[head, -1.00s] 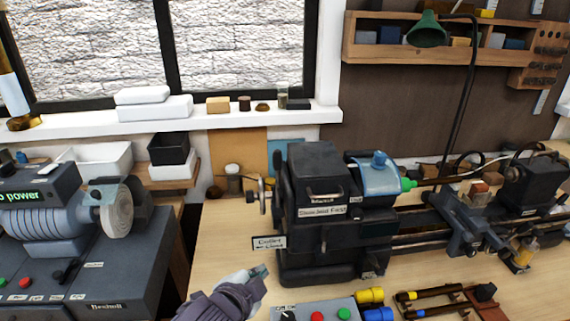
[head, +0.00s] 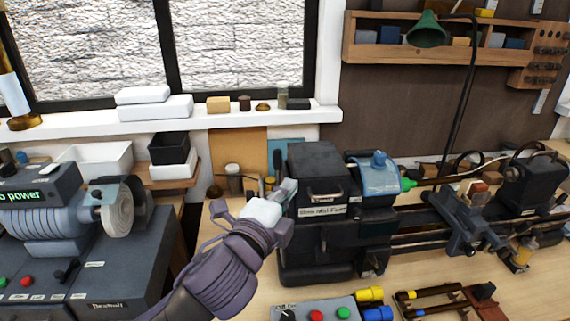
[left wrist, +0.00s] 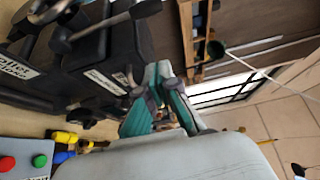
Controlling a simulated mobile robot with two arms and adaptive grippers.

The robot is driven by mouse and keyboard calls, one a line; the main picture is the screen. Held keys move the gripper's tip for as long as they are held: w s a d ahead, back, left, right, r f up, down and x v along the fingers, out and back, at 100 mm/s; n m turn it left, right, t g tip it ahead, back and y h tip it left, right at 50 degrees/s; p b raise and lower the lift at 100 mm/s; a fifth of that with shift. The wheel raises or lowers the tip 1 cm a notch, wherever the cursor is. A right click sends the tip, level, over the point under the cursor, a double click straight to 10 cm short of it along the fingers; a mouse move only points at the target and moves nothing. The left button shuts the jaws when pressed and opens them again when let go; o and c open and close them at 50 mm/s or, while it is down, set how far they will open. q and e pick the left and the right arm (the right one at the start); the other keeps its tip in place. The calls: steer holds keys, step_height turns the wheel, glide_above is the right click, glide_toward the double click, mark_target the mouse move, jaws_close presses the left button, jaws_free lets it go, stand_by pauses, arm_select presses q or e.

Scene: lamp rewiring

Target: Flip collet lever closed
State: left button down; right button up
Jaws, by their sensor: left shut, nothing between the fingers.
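The black lathe headstock (head: 318,215) stands on the bench, its speed label facing me. In the head view my left gripper (head: 284,192) is shut and empty at the headstock's left end, in front of where the collet lever and its sign stand. It hides most of the lever and the sign. In the left wrist view my left gripper's teal-padded fingers (left wrist: 163,82) point past the dark machine body. A grey rod with a black knob (left wrist: 146,8) shows at the top there and may be the collet lever; I cannot be sure. My right gripper is not seen.
A grinder (head: 80,215) stands on the left. A control box (head: 318,308) with red and green buttons sits in front of the lathe, beside yellow and blue parts (head: 370,295). The lathe carriage (head: 463,225) is on the right. Jars stand behind my gripper.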

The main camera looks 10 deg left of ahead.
mark_target(302, 176)
arm_select(q)
steer(key=w+p, duration=0.1)
steer(key=w, duration=0.2)
steer(key=w+d+p, duration=0.1)
steer(key=w, duration=0.2)
steer(key=w+p, duration=0.2)
steer(key=w, duration=0.1)
steer(key=shift+w+d+r, duration=0.15)
steer(key=shift+w, duration=0.05)
steer(key=a, duration=0.1)
steer(key=s+a+p, duration=0.1)
steer(key=a, duration=0.1)
steer(key=shift+a, duration=0.25)
steer(key=shift+w+d+f, duration=0.15)
steer(key=shift+f, duration=0.05)
